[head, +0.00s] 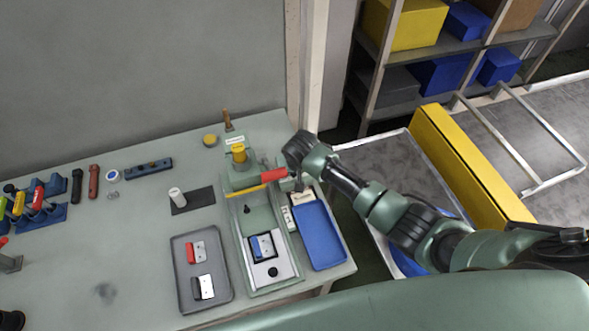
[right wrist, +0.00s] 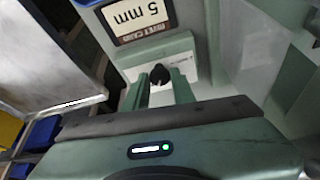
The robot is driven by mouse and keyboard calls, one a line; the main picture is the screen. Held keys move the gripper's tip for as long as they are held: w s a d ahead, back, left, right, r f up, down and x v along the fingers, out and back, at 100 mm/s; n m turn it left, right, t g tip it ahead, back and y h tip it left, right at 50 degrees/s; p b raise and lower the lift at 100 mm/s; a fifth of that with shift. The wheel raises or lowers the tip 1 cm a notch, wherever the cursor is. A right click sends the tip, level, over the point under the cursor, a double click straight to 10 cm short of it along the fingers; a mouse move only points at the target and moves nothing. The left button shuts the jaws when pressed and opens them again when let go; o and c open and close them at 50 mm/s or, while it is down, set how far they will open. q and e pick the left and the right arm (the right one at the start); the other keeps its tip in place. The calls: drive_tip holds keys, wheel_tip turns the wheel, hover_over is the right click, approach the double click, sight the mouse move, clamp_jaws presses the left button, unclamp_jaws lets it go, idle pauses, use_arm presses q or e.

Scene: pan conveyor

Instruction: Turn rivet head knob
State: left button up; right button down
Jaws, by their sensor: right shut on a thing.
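In the right wrist view a black knob (right wrist: 160,73) sits on a pale plate on the green machine. My right gripper (right wrist: 160,88) is shut on this knob, with one green finger on each side of it. Above the knob is a card (right wrist: 140,18) reading "RIVET CARD 5 mm". In the head view the green riveting machine (head: 237,181) has a red handle (head: 273,174) and a yellow bar (head: 246,191). My right arm reaches its right side, where the knob is hidden or too small to make out.
A blue tray (head: 318,237) lies right of the machine. A grey tray (head: 219,251) with red-and-white and black-and-white pieces lies left of it. A blue-and-white piece (head: 262,247) sits on the machine's bed. A white cylinder (head: 177,197) stands on a dark mat.

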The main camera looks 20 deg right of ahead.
drive_tip(key=c, duration=1.2)
unclamp_jaws()
drive_tip(key=shift+r, duration=0.15)
drive_tip(key=shift+b+v, duration=0.5)
drive_tip(key=shift+v, duration=3.25)
drive_tip(key=shift+s, duration=0.1)
